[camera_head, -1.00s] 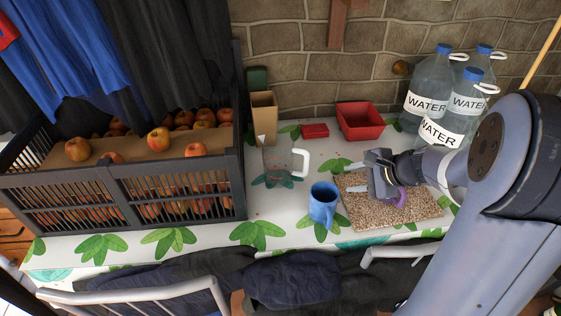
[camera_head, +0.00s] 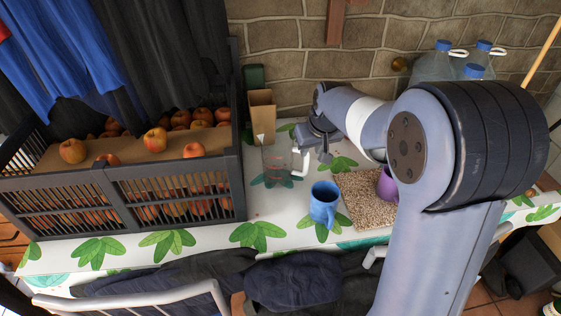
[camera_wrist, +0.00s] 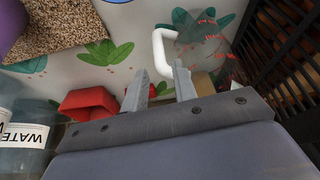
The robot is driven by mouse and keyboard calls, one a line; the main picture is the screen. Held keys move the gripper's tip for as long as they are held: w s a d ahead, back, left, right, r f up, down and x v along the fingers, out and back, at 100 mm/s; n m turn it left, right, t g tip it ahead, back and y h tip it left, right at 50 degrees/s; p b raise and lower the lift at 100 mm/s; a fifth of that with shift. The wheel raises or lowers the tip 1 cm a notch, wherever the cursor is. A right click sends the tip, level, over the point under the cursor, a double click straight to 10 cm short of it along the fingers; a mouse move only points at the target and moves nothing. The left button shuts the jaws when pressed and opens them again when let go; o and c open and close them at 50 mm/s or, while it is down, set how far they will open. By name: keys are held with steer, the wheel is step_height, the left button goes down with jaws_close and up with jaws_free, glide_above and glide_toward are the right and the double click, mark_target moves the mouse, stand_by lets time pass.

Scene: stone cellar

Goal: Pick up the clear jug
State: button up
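The clear jug (camera_head: 277,166) stands upright on the leaf-patterned table, right of the dark crate. Its white handle points right, toward my gripper (camera_head: 313,155). In the wrist view the jug (camera_wrist: 207,42) is at the upper right, with red marks on its clear wall and its white handle (camera_wrist: 160,46) on the left side. My gripper (camera_wrist: 160,70) is open and empty. Its two fingers point toward the handle, which appears just beyond the tips and in line with the gap. I cannot tell whether they touch it.
The dark apple crate (camera_head: 236,190) stands close left of the jug. A cardboard box (camera_head: 262,112) is behind it. A red box (camera_wrist: 88,103) and water bottles (camera_wrist: 25,135) are near.

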mark_target(308, 157)
steer(key=shift+x, duration=4)
steer(key=shift+r, duration=0.1)
steer(key=shift+c, duration=0.5)
jaws_close()
